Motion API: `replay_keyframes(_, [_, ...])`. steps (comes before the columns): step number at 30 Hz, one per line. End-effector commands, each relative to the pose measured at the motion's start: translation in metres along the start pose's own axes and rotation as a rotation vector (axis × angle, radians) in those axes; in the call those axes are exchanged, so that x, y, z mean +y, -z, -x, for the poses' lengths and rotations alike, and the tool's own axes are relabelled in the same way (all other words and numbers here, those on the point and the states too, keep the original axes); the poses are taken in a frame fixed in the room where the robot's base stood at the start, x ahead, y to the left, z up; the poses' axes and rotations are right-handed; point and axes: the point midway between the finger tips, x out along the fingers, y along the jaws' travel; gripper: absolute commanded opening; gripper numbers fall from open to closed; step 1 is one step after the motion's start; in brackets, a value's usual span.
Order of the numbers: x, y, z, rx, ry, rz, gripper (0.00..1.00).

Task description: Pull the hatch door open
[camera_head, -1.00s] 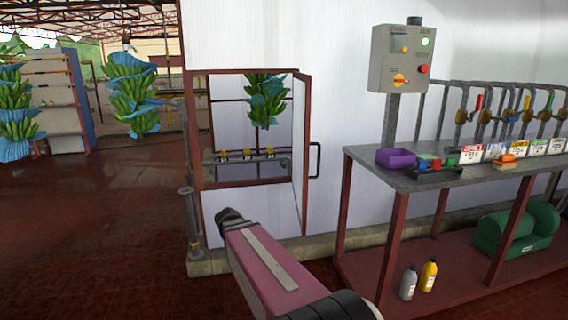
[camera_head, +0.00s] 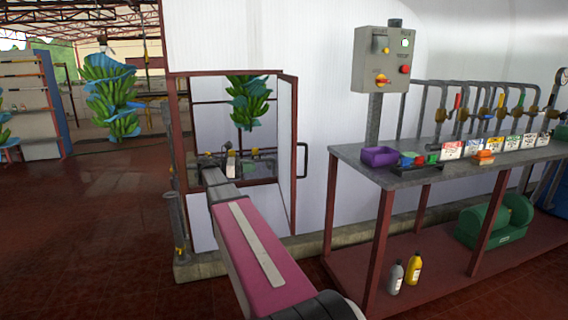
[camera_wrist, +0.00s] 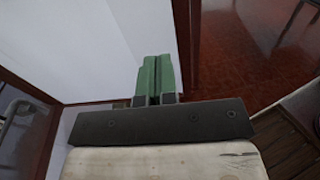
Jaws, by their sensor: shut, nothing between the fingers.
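The hatch door (camera_head: 286,150), a pale panel in a red-brown frame, stands swung outward at the right side of the hatch opening. Its dark bar handle (camera_head: 303,160) is on the side facing right. In the head view my arm reaches up to the opening, left of the door; the fingertips are hard to make out there. In the wrist view my gripper (camera_wrist: 157,78) has its green fingers shut together, empty, in front of a pale panel (camera_wrist: 95,45) with a red-brown edge on its right. Whether they touch it I cannot tell.
The red hatch frame (camera_head: 178,130) surrounds the opening; a banana bunch (camera_head: 249,103) hangs behind it. A grey workbench (camera_head: 400,178) with trays and labelled boxes stands right, below a control box (camera_head: 382,60). Two bottles (camera_head: 404,274) stand under it. Open floor lies left.

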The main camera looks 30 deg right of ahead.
Motion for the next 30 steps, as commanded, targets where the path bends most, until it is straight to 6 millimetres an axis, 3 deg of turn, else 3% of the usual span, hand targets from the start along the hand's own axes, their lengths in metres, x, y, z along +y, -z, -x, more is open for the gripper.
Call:
replay_keyframes(3, [0.004, -0.014, -0.001, -0.041, 0.02, 0.023, 0.0])
replay_keyframes(8, [0.003, -0.017, -0.013, -0.048, 0.023, 0.028, 0.0])
replay_keyframes(24, [0.001, -0.02, -0.108, -0.045, 0.022, 0.027, 0.0])
replay_keyframes(30, [0.001, -0.021, -0.131, -0.045, 0.021, 0.027, 0.0])
